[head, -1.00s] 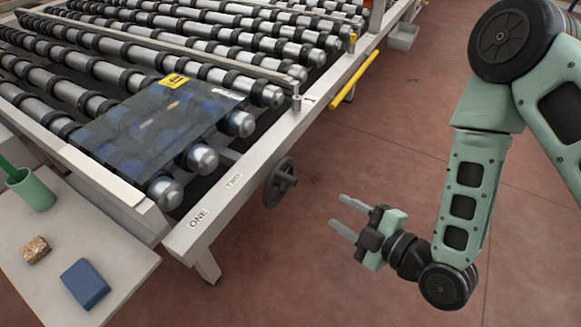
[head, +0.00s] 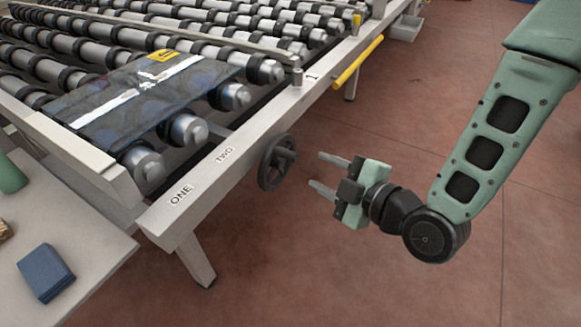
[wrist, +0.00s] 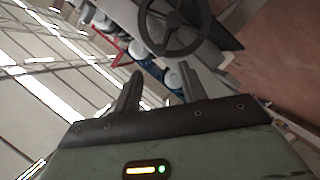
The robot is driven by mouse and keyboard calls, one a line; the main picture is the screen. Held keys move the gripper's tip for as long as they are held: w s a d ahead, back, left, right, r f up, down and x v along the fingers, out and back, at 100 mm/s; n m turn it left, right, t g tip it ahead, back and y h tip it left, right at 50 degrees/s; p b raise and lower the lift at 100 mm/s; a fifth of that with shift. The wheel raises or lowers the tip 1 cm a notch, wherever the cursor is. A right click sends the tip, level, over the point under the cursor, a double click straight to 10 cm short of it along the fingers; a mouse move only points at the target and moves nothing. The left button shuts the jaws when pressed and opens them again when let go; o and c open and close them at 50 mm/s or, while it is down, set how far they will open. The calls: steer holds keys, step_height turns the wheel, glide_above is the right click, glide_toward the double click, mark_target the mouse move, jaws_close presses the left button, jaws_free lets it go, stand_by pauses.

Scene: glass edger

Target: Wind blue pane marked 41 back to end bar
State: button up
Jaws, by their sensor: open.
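The blue pane (head: 135,108) lies flat on the rollers at the near end of the conveyor, with a yellow label (head: 162,56) at its far edge. The label's number is too small to read. A white glare streak crosses the pane. A dark handwheel (head: 277,162) sits on the side of the frame, right of the word TWO; it also shows at the top of the wrist view (wrist: 175,22). My gripper (head: 323,172) is open and empty, a short way right of the handwheel, fingers pointing at it and apart from it.
The frame rail (head: 200,180) carries the words ONE and TWO. A yellow handle (head: 358,63) sticks out farther along the frame. A side table with a blue block (head: 45,272) stands at lower left. The floor (head: 400,110) right of the frame is clear.

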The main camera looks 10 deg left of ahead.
mark_target(298, 160)
steer(key=x, duration=1)
steer(key=shift+a, duration=0.1)
steer(key=shift+c, duration=0.2)
jaws_close()
